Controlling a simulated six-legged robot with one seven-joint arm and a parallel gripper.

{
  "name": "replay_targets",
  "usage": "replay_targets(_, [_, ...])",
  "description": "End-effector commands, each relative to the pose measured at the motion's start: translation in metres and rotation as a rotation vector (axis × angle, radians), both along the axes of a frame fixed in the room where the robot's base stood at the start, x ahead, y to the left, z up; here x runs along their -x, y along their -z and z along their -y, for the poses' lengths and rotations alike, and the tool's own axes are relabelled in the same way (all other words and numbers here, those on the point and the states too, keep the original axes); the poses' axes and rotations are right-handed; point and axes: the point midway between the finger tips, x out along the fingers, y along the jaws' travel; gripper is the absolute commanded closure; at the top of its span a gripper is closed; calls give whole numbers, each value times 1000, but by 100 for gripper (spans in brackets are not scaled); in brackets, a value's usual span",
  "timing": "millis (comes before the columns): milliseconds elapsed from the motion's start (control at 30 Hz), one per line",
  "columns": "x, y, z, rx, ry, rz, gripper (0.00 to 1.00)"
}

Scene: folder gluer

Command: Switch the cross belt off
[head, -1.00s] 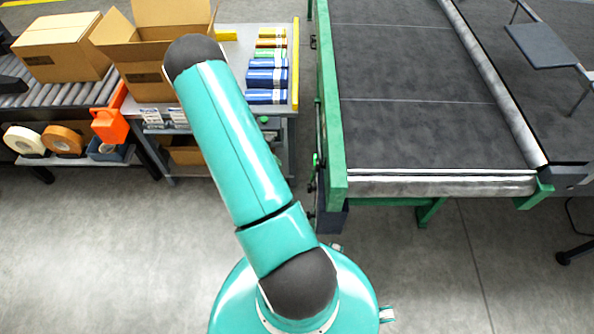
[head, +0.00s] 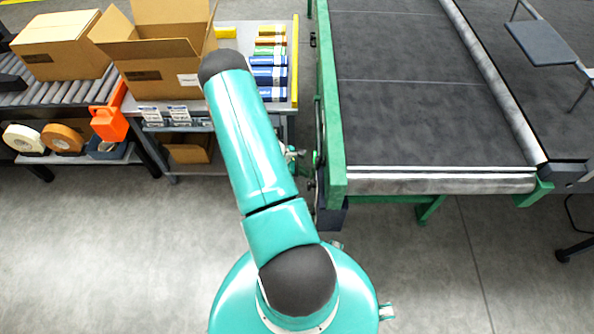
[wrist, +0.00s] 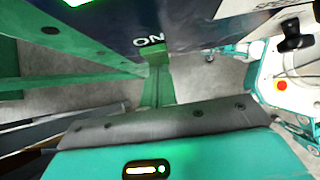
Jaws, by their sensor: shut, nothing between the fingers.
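The cross belt's control box (head: 331,216) is a dark box low beside the belt's green side frame in the head view. In the wrist view its dark face (wrist: 190,30) fills the top, with white letters "ON" and a bright green-lit patch at the upper left. The switch itself is not clearly seen. My gripper (wrist: 156,72) is shut and empty, its tip close below the "ON" letters. I cannot tell whether it touches the box. In the head view my arm mostly hides the gripper.
The wide dark belt (head: 430,120) with its green side frame (head: 329,110) stands to the right. A bench with blue rolls (head: 268,76) and open carton (head: 160,60) is at the left. A black knob-like part (wrist: 290,38) shows near "SPEE" lettering. Grey floor is clear in front.

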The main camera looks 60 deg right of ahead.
Motion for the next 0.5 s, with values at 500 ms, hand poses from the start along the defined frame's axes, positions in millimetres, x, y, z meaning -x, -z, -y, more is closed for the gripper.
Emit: replay_targets(500, [4,2,2,27,1,-54,100])
